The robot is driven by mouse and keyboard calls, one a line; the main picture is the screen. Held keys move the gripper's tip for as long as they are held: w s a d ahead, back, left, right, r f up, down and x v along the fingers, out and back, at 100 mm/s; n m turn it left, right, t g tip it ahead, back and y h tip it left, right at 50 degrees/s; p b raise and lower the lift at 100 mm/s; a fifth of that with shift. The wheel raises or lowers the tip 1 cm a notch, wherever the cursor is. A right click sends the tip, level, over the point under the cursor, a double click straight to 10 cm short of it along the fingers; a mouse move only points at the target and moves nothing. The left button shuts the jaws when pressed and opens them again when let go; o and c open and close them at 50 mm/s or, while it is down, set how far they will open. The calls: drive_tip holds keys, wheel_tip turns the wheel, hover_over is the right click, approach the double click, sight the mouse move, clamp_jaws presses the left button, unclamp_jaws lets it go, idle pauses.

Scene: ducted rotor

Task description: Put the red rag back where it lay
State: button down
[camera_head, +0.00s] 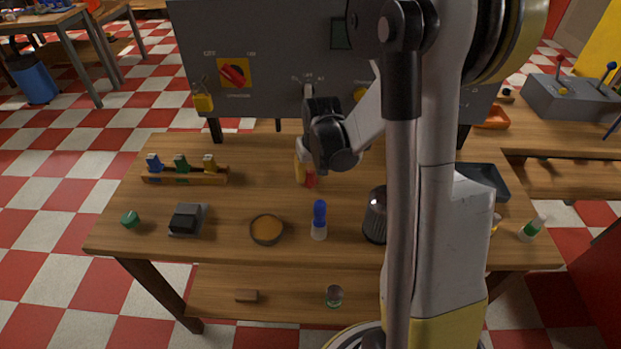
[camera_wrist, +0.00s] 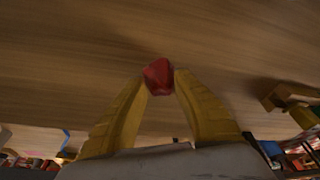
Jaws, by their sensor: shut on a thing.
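The red rag (camera_wrist: 158,76) is a small crumpled red bundle between the two yellow fingertips of my gripper (camera_wrist: 159,84) in the wrist view. My gripper is shut on it. In the head view the rag (camera_head: 311,180) shows as a small red patch beside a yellow finger of my gripper (camera_head: 305,174), below my dark wrist joint. The gripper points down near the middle of the wooden workbench (camera_head: 260,155). I cannot tell whether the rag touches the bench top.
A wooden rack (camera_head: 186,177) holds coloured pieces at left. A grey panel (camera_head: 270,60) rises behind. A dark tray (camera_head: 484,181) lies right. Bench around the rag looks clear.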

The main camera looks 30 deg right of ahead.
drive_tip(key=shift+f, duration=0.1)
drive_tip(key=shift+f, duration=0.15)
drive_tip(key=c, duration=1.1)
unclamp_jaws()
